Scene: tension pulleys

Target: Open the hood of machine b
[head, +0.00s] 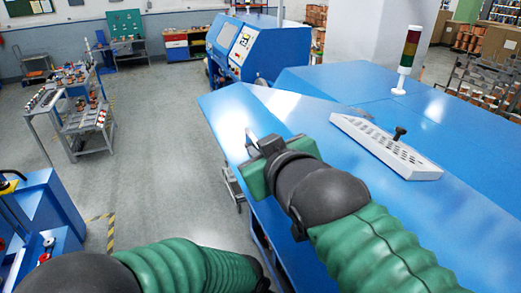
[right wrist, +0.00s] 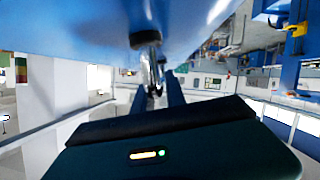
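The blue machine (head: 330,125) with a long sloping hood fills the right half of the head view; I cannot tell its letter. The hood looks down. My right gripper (head: 251,146) is at the hood's near left edge. In the right wrist view, a metal handle (right wrist: 154,75) with a dark round mount (right wrist: 145,39) hangs from the blue surface. The two fingers of my right gripper (right wrist: 158,95) are apart, one on each side of the handle, with a narrow gap showing. My left arm crosses the bottom of the head view; its gripper is out of view.
A white slotted panel (head: 385,150) with a black knob and a signal light tower (head: 408,60) stand on the machine's top. Another blue machine (head: 242,48) is behind. A parts cart (head: 80,115) stands at left. The grey floor (head: 155,160) between is clear.

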